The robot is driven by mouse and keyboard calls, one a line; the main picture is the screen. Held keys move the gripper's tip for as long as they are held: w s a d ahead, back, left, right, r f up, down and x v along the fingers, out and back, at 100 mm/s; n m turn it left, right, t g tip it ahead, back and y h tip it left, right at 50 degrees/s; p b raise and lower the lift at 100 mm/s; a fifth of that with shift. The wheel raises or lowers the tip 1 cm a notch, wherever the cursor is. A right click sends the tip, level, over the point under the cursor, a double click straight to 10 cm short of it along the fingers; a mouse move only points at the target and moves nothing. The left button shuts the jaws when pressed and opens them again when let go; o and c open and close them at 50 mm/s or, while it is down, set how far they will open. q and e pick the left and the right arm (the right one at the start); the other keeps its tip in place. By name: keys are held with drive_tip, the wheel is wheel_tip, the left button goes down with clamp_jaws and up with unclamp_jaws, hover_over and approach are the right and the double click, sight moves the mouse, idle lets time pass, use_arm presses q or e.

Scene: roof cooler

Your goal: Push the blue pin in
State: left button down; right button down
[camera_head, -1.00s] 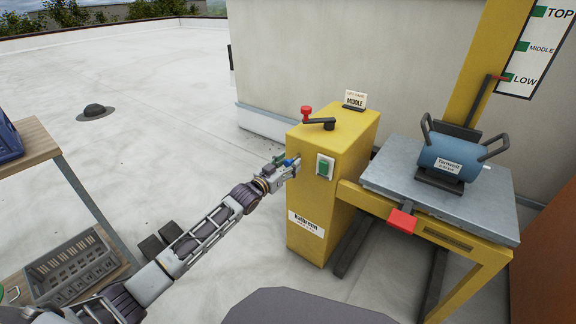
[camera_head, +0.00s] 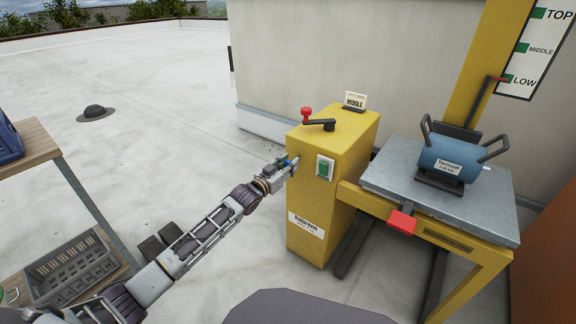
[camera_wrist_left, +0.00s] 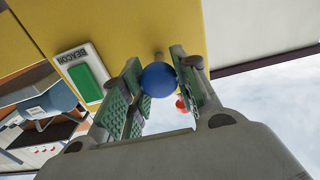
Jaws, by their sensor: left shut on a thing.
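The blue pin shows as a round blue knob (camera_wrist_left: 158,80) between the finger pads in the left wrist view, close to the yellow cabinet face. It shows as a small blue spot (camera_head: 284,162) in the head view. My left gripper (camera_head: 288,164) is at the left side of the yellow cabinet (camera_head: 340,145). In the left wrist view my left gripper (camera_wrist_left: 160,88) is shut on the blue knob. My right gripper is not in view.
A green button (camera_head: 323,168) labelled BEACON in the wrist view is on the cabinet close to the gripper. A red knob and black lever (camera_head: 318,122) are on top. A blue motor (camera_head: 449,157) sits on the lift platform (camera_head: 385,180). A table (camera_head: 32,135) stands left.

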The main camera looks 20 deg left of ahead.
use_arm(q)
drive_tip(key=x, duration=0.3)
drive_tip(key=shift+w+r, duration=0.15)
drive_tip(key=shift+w, duration=0.15)
idle(0.3)
drive_tip(key=c, duration=1.3)
unclamp_jaws()
drive_tip(key=shift+w+d, duration=0.1)
drive_tip(key=shift+d, duration=0.05)
drive_tip(key=shift+o, duration=1.1)
